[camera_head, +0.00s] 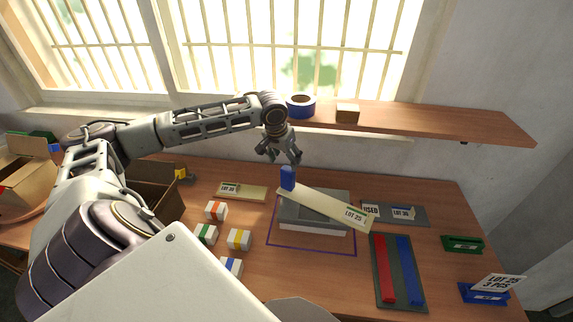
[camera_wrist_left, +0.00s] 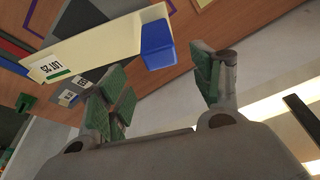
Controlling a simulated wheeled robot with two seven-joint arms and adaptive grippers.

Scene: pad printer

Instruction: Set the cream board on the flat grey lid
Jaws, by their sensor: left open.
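The cream board (camera_head: 322,206) with a LOT 25 label and a blue block (camera_head: 288,178) at its far left end lies diagonally over the flat grey lid (camera_head: 312,224). Its labelled end sticks out past the lid's right edge. I cannot tell whether it rests flat. My left gripper (camera_head: 284,160) is open and empty, just above and behind the blue block. In the left wrist view, the cream board (camera_wrist_left: 105,42) and its blue block (camera_wrist_left: 157,45) show beyond the parted green-padded fingers (camera_wrist_left: 165,90), apart from them. My right gripper is not in view.
A purple outline (camera_head: 312,251) surrounds the lid's place. Another cream board (camera_head: 241,192) lies to the left, with several striped white blocks (camera_head: 239,239) in front. A grey mat (camera_head: 418,215) with USED and LOT labels, and a tray (camera_head: 401,293) with red and blue bars, lie right. A shelf (camera_head: 420,119) runs behind.

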